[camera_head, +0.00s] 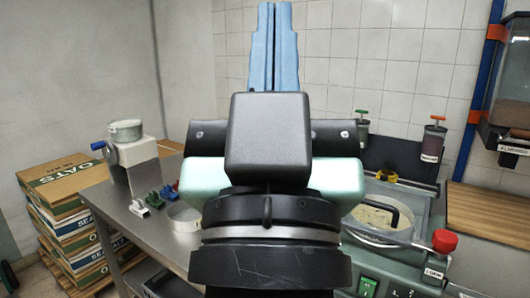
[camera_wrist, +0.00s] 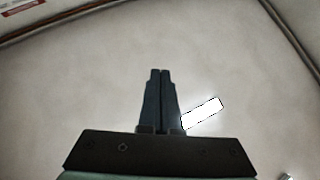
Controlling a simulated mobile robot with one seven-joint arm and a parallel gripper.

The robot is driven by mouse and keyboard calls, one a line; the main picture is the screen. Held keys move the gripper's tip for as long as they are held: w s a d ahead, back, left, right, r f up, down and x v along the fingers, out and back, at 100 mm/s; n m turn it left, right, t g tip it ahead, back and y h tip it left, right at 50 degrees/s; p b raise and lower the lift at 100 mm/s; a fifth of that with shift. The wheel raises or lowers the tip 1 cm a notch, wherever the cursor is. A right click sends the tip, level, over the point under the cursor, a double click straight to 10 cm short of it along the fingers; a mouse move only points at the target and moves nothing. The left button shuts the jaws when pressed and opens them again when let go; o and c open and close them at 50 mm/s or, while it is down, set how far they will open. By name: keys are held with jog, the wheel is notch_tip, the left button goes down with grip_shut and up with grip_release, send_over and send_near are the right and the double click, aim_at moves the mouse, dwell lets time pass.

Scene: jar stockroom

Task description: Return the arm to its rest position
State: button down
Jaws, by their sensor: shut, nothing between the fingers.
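My gripper (camera_head: 272,50) is raised in the middle of the head view, in front of the tiled wall. Its two light-blue fingers point up and lie together, with nothing held between them. In the wrist view my gripper (camera_wrist: 160,75) shows as two dark fingers side by side, shut and empty, against a plain pale surface. My wrist and its dark housing fill the centre of the head view and hide the middle of the work area behind.
Stacked cardboard boxes (camera_head: 65,185) stand at left.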

notch_tip(320, 180, up, 14)
jog(key=s+y+p, duration=0.1)
jog(key=p, duration=1.1)
jog(key=shift+s+a+t, duration=0.3)
jog(key=shift+a+t, duration=0.1)
